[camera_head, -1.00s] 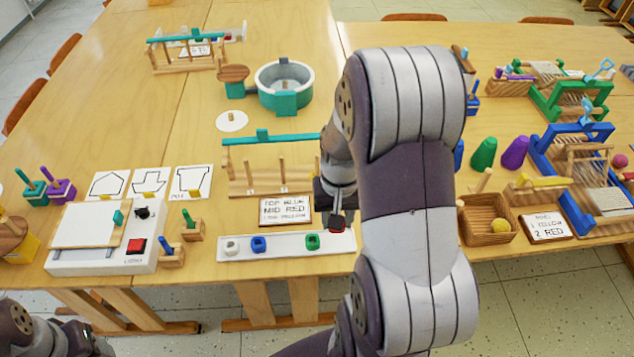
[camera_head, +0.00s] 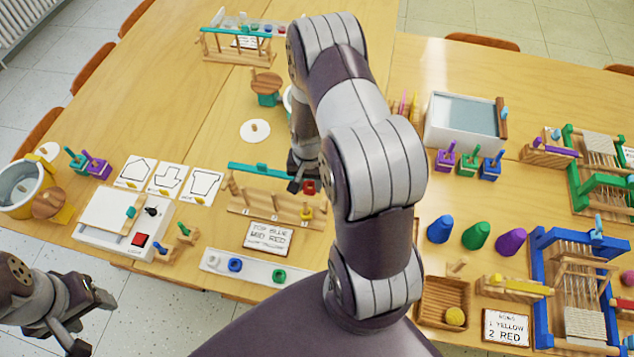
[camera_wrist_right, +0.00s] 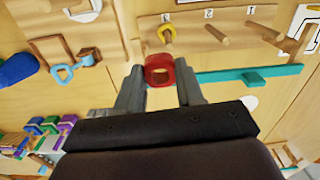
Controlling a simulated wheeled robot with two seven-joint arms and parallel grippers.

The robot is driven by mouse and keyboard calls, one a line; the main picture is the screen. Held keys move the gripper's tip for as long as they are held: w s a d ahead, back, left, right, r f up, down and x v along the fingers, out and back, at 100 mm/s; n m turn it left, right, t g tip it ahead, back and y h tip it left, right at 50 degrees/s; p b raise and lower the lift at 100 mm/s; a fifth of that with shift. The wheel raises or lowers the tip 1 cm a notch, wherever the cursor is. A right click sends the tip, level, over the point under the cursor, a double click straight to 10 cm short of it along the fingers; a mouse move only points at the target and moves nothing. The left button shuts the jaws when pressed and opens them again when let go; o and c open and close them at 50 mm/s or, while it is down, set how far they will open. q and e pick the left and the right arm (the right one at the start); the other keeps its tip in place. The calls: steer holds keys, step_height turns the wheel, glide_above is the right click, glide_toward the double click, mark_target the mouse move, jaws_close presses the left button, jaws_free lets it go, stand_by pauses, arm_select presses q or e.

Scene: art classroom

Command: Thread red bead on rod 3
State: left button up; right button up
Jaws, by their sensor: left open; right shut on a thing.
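The red bead (camera_wrist_right: 158,62) is held between the fingertips of my right gripper (camera_wrist_right: 160,82), its hole facing the wrist camera. It also shows in the head view (camera_head: 309,188), above and apart from the wooden rod stand (camera_head: 262,212). Rod 3 is the stand's right rod in the head view, with a yellow bead (camera_head: 306,213) low on it. In the wrist view this yellow bead (camera_wrist_right: 168,36) is just beyond the red one. The other two rods are bare. My left gripper (camera_head: 92,322) is open and empty at the lower left.
A teal bar (camera_head: 262,170) runs behind the stand. A card (camera_head: 268,238) lies in front, reading blue top, red mid, yellow low. A white tray (camera_head: 256,276) holds white, blue and green beads. A switch box (camera_head: 122,228) stands left. My right arm hides part of the table.

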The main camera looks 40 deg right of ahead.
mark_target(305, 183)
steer(key=shift+w+a+f+m+b, duration=0.45)
steer(key=shift+w+a+b, duration=0.2)
steer(key=shift+w+a, duration=0.1)
steer(key=shift+s+d+f+b, duration=0.1)
steer(key=shift+d+f+b, duration=0.15)
steer(key=shift+f+b, duration=0.15)
steer(key=shift+d+f+b, duration=0.2)
steer(key=shift+f+b, duration=0.1)
steer(key=shift+f, duration=0.2)
steer(key=shift+a+f+b, duration=0.2)
steer(key=shift+f+b, duration=0.55)
steer(key=shift+f, duration=0.05)
steer(key=shift+a, duration=0.1)
steer(key=shift+d+f, duration=0.1)
steer(key=shift+d, duration=0.15)
arm_select(q)
steer(key=f, duration=0.1)
steer(key=a+f, duration=0.1)
steer(key=f, duration=0.2)
steer(key=shift+w+a+f, duration=0.1)
steer(key=shift+a+f, duration=0.15)
steer(key=shift+a, duration=0.05)
